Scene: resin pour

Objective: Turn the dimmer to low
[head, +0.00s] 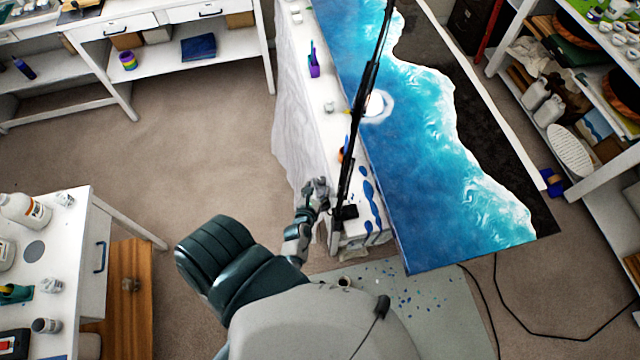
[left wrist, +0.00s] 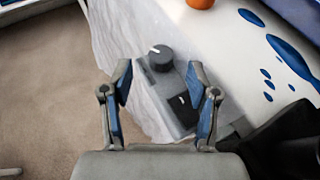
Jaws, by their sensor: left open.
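The dimmer is a grey box (left wrist: 163,92) with a round dark knob (left wrist: 160,58) that has a white pointer mark, and a black switch (left wrist: 184,105) nearer to me. It lies at the edge of the white paint-spotted table in the left wrist view. My left gripper (left wrist: 160,80) is open, its two blue-padded fingers apart, with the dimmer seen between and beyond them. The knob appears ahead of the fingertips, and no contact is visible. In the head view my left gripper (head: 318,188) is at the table's left edge; I cannot make out the dimmer there. My right gripper is not in view.
A black lamp pole (head: 362,95) rises close to the right of the gripper. The blue and white resin panel (head: 430,150) lies beyond it. An orange object (left wrist: 200,3) is past the dimmer. Cables (head: 510,310) lie on the floor at right. The carpet at left is clear.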

